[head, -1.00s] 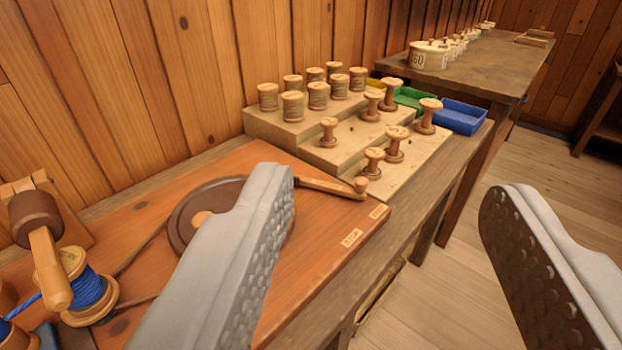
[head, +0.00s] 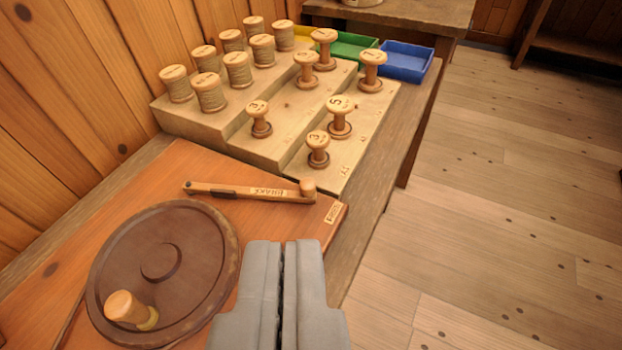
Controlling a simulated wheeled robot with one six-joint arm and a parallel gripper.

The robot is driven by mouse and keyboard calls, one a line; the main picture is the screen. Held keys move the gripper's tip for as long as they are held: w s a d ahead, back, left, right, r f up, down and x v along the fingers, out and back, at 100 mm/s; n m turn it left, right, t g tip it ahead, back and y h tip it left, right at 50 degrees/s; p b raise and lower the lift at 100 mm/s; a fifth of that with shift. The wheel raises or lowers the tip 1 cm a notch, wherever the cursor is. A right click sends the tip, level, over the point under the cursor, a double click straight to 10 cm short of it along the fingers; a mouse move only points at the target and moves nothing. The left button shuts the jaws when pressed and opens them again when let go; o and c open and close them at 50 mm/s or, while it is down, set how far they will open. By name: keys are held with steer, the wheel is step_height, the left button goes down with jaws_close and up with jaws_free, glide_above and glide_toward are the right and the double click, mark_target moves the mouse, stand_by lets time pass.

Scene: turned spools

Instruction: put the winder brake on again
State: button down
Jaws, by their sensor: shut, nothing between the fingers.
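The winder brake is a wooden lever (head: 250,191) with a dark pivot end at its left and a round knob (head: 308,188) at its right. It lies across the orange-brown winder board (head: 215,168), beyond the dark wheel. The round brown wheel (head: 190,240) has a wooden crank knob (head: 125,306) near its front edge. A gap of board shows between the lever and the wheel rim. My gripper (head: 287,243) is shut and empty, low in the middle, in front of the lever and right of the wheel.
A stepped wooden rack (head: 290,143) with several spools stands behind the board. Green (head: 345,48) and blue (head: 407,62) trays lie beyond it. A plank wall (head: 70,110) bounds the left. Open floor (head: 500,200) lies to the right.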

steer(key=w+f+m+g, duration=0.1)
steer(key=w+f+g, duration=0.2)
steer(key=w, duration=0.6)
steer(key=w+d+f+m+g+h, duration=0.1)
steer(key=w+f+g, duration=0.2)
steer(key=w+f, duration=0.3)
steer(key=w+d+f+m+g, duration=0.1)
steer(key=w+f+g, duration=0.3)
steer(key=w, duration=0.8)
steer(key=shift+d+f, duration=0.15)
steer(key=shift+f, duration=0.25)
steer(key=shift+w, duration=0.15)
steer(key=x, duration=1)
steer(key=shift+d, duration=0.15)
steer(key=shift+s+a+f, duration=0.1)
steer(key=shift+s+a, duration=0.15)
steer(key=shift+s, duration=0.4)
steer(key=shift+s+a, duration=0.25)
steer(key=shift+s, duration=0.35)
steer(key=shift+s+a, duration=0.25)
steer(key=shift+s, duration=0.4)
